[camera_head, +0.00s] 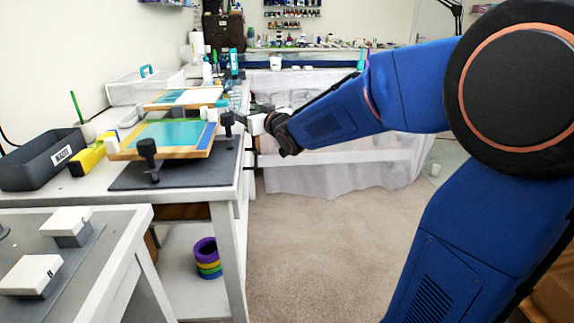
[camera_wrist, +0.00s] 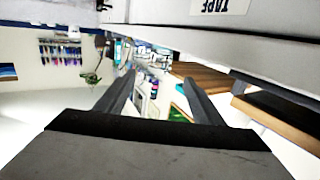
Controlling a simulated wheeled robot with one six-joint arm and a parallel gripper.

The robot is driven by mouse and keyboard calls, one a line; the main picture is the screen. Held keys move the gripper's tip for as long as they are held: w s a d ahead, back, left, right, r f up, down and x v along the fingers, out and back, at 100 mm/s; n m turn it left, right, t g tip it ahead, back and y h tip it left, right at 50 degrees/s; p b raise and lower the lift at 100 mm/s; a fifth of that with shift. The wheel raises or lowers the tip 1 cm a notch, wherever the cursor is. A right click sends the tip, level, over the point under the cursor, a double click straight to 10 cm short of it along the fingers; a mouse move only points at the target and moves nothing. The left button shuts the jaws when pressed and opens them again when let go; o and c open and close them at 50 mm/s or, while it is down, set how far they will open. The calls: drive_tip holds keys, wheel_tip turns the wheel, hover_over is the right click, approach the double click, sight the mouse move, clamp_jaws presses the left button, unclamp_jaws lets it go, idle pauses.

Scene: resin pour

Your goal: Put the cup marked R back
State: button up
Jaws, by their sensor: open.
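My gripper (camera_head: 262,118) is over the right edge of the work table in the head view, at the end of my blue arm. In the wrist view the two dark fingers (camera_wrist: 160,97) stand wide apart with nothing between them. Two pale, block-like pieces on dark bases sit at the lower left: a nearer one (camera_head: 30,274) and a farther one (camera_head: 66,221). Each has a small dark mark too small to read, so I cannot tell whether either is the cup marked R. A small white piece shows beside the gripper; I cannot tell what it is.
A teal-topped wooden board (camera_head: 170,138) rests on the table between black clamps (camera_head: 148,150). A dark labelled bin (camera_head: 40,163) stands left. Coloured tape rolls (camera_head: 207,258) lie on the lower shelf. The carpet (camera_head: 300,240) is open.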

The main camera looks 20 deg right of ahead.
drive_tip(key=shift+s, duration=0.1)
drive_tip(key=s+d+f+m+g+h, duration=0.1)
drive_tip(key=s+d+f+g+h, duration=0.2)
drive_tip(key=s, duration=0.6)
drive_tip(key=s+d+f+m+g+h, duration=0.1)
drive_tip(key=s+d+f+g, duration=0.2)
drive_tip(key=s, duration=0.6)
drive_tip(key=s+f+g, duration=0.2)
drive_tip(key=s+f, duration=0.2)
drive_tip(key=s, duration=0.4)
drive_tip(key=s+f+g, duration=0.2)
drive_tip(key=s+f, duration=0.2)
drive_tip(key=s, duration=0.5)
drive_tip(key=s+a+f+g, duration=0.1)
drive_tip(key=s+f, duration=0.3)
drive_tip(key=s, duration=0.5)
drive_tip(key=shift+s+f+m+g, duration=0.3)
drive_tip(key=shift+f+g, duration=0.1)
drive_tip(key=shift+g, duration=0.2)
drive_tip(key=shift+w+a, duration=0.1)
